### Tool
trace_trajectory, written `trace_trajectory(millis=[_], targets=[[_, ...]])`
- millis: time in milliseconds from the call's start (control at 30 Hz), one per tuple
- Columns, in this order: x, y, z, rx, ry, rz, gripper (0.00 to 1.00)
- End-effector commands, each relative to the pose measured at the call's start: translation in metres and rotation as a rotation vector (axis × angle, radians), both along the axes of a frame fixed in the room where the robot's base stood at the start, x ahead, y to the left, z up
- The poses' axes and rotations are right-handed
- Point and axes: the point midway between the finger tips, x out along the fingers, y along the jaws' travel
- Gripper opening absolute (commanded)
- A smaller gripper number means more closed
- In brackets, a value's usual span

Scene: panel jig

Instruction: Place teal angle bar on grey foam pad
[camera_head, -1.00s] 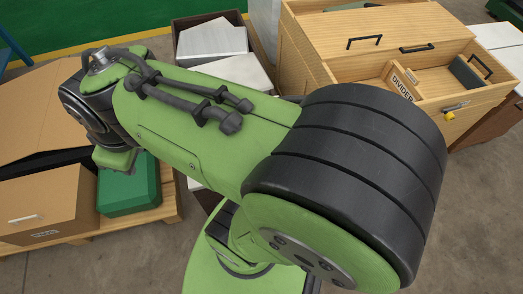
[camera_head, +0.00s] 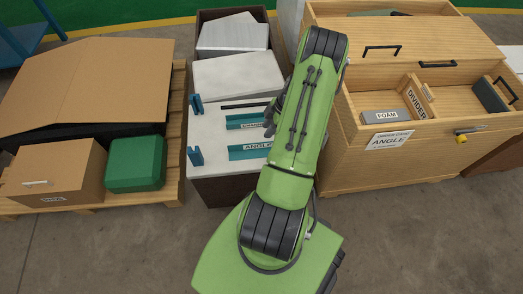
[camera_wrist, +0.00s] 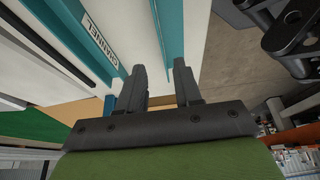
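The teal angle bar (camera_head: 248,153), labelled ANGLE, lies on the white-topped bench in the head view, partly behind my arm. A second teal bar (camera_head: 245,121) lies behind it; its label reads CHANNEL in the wrist view (camera_wrist: 100,38). Another teal strip (camera_wrist: 172,28), probably the angle bar, runs past my fingertips there. The grey foam pad (camera_head: 380,116), labelled FOAM, lies bare in the open wooden drawer at right. My gripper (camera_wrist: 159,68) is open, with nothing seen between its fingers. In the head view my arm mostly hides it.
A wooden divider (camera_head: 415,100) stands in the drawer right of the pad. The drawer front carries an ANGLE sign (camera_head: 389,140). Blue upright brackets (camera_head: 195,155) stand at the bench's left side. Cartons and a green case (camera_head: 136,164) sit on a pallet at left.

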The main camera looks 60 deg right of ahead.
Motion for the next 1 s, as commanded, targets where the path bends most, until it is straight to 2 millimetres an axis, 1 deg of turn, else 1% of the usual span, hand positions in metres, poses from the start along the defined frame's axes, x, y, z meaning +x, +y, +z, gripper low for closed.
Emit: trace_trajectory(millis=[33,133,200,367,600,667,800,833,1000], targets=[[0.003,0.004,-0.016,0.004,0.001,0.001,0.34],[0.01,0.01,-0.037,0.003,0.002,-0.001,0.34],[0.013,0.012,-0.046,0.002,0.001,0.0,0.34],[0.017,0.016,-0.058,0.0,0.003,-0.001,0.34],[0.027,0.026,-0.098,0.003,0.002,-0.001,0.34],[0.029,0.027,-0.101,0.001,0.002,-0.001,0.34],[0.029,0.027,-0.099,-0.001,0.002,-0.002,0.34],[0.029,0.027,-0.099,-0.001,0.002,-0.002,0.33],[0.028,0.027,-0.099,0.0,0.003,-0.001,0.06]])
